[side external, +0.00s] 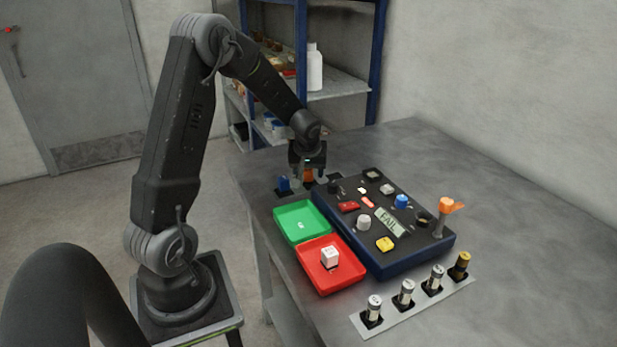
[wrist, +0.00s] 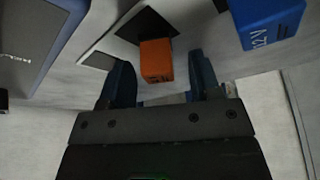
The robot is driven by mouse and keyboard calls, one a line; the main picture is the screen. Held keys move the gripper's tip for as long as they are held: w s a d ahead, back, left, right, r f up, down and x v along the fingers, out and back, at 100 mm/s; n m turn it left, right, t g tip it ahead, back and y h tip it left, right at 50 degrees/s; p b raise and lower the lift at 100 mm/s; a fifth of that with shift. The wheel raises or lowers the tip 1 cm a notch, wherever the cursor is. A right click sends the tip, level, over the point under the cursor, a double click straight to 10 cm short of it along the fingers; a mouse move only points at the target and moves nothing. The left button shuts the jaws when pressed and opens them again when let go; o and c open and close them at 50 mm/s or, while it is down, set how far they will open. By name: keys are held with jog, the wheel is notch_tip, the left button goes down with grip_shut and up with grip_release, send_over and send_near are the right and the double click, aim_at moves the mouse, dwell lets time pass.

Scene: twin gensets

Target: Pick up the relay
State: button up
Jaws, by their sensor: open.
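Several small block-shaped parts look like relays, and I cannot tell which one the task names. An orange block (wrist: 157,60) stands on a black pad and lies between the fingertips of my gripper (wrist: 160,75) or just beyond them. The gripper is open, and no contact shows. In the side view, my gripper (side external: 308,173) points down over the orange block (side external: 309,176), partly hiding it. A white block (side external: 330,257) sits in the red tray.
A panel (side external: 385,262) with buttons, knobs, an orange lever and a FAIL display stands right of the gripper. Green (side external: 298,222) and red (side external: 318,284) trays lie in front. Several cylinders stand on a strip (side external: 418,304). The table's far right is clear.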

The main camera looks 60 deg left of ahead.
jog(key=shift+f, duration=0.2)
grip_shut()
dwell(0.4)
jog(key=shift+r, duration=0.1)
